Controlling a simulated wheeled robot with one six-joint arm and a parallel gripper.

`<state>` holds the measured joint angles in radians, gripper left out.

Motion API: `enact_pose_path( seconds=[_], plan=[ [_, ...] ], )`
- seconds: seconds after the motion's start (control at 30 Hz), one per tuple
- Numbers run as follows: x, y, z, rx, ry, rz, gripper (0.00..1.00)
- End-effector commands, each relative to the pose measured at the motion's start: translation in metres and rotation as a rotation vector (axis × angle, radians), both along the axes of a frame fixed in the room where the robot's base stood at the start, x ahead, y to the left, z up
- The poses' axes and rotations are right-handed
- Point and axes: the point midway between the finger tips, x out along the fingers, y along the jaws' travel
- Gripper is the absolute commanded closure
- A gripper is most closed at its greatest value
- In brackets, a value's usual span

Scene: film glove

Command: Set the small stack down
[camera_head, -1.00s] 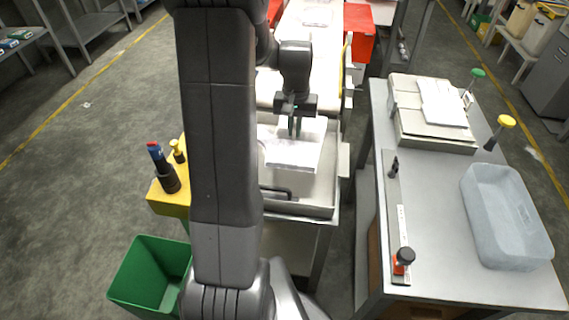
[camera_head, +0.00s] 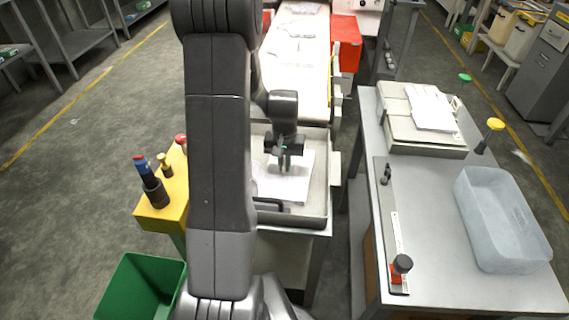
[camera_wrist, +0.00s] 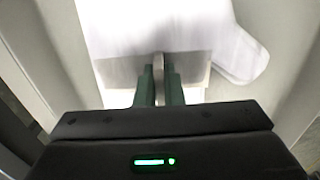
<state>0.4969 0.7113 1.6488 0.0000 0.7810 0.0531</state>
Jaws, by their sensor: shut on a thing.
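My gripper (camera_head: 284,166) points down over the grey metal tray (camera_head: 318,205) at the near end of the white conveyor. It is shut on the small stack (camera_head: 290,188), a thin bundle of flat white pieces. In the wrist view the fingers (camera_wrist: 159,88) close on the near edge of the stack (camera_wrist: 150,25), where a greyish band crosses it. A rounded white flap (camera_wrist: 240,58) sticks out to the right. I cannot tell whether the stack touches the tray floor.
A dark bent handle (camera_head: 270,203) lies at the tray's front. On the right, a grey table (camera_head: 435,205) carries a flat device (camera_head: 425,140) and a translucent bin (camera_head: 500,225). A yellow stand (camera_head: 165,210) and green bin (camera_head: 140,285) are at left.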

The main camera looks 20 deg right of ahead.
Motion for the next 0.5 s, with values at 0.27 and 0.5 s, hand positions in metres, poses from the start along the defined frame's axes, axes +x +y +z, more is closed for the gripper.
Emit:
enact_pose_path(
  seconds=[0.27, 0.5],
  plan=[
    [0.0001, -0.0001, -0.0025, 0.000, 0.000, 0.000, 0.79],
    [0.0001, -0.0001, -0.0024, 0.000, 0.000, 0.000, 0.70]
  ],
)
